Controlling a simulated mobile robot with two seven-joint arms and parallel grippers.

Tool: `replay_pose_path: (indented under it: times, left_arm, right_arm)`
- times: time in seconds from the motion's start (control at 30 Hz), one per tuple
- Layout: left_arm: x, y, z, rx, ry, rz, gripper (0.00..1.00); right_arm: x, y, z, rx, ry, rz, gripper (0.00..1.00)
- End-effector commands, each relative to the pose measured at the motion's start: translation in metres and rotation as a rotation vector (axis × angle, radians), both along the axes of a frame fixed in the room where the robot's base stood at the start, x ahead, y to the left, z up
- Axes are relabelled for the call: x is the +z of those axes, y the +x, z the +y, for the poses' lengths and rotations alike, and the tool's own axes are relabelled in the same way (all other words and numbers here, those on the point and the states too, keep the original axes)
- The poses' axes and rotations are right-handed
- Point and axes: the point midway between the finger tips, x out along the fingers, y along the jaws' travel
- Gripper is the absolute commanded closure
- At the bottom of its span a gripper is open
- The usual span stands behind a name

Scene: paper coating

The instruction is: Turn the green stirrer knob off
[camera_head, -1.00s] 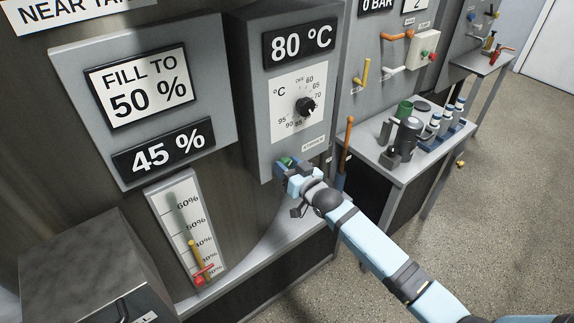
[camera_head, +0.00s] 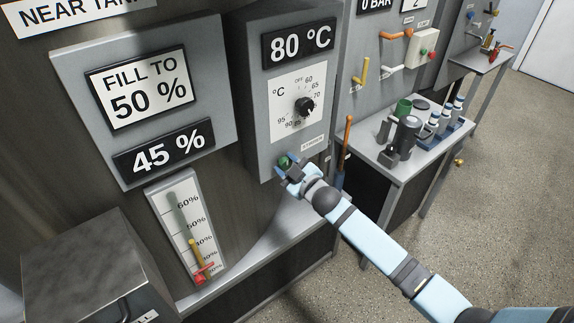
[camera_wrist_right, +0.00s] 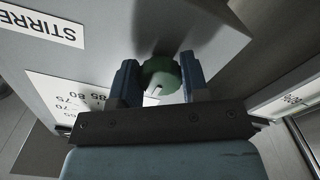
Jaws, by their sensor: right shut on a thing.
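The green stirrer knob (camera_head: 284,162) is on the lower front of the grey control box, below the temperature dial. In the right wrist view the knob (camera_wrist_right: 161,75) sits between the two blue fingers, with a white pointer mark on its face. My right gripper (camera_head: 288,166) is shut on the knob, one finger on each side. The label by it, partly cut off, reads "STIRRE" in the wrist view (camera_wrist_right: 42,25). My left gripper is not in view.
A black temperature dial (camera_head: 305,106) is just above, under an 80 °C display (camera_head: 300,42). A side table (camera_head: 408,170) with a cup and bottles stands at right.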

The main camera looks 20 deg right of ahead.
Motion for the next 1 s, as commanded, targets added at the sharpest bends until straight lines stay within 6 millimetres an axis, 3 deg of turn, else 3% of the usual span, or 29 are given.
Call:
replay_pose_path:
  times: [0.57,0.6,0.7,1.0]
  left_arm:
    - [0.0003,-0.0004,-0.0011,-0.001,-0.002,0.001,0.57]
    - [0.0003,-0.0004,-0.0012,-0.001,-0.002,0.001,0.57]
    - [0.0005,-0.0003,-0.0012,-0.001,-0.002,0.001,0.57]
    - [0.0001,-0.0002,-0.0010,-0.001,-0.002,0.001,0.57]
  right_arm:
    - [-0.0003,0.0000,-0.0001,-0.001,-0.035,-0.012,0.82]
    - [-0.0002,0.0000,-0.0001,-0.001,-0.035,-0.012,0.54]
    - [-0.0002,0.0000,-0.0001,-0.001,-0.034,-0.011,0.33]
    - [-0.0006,-0.0017,-0.0008,-0.001,-0.033,-0.011,0.33]
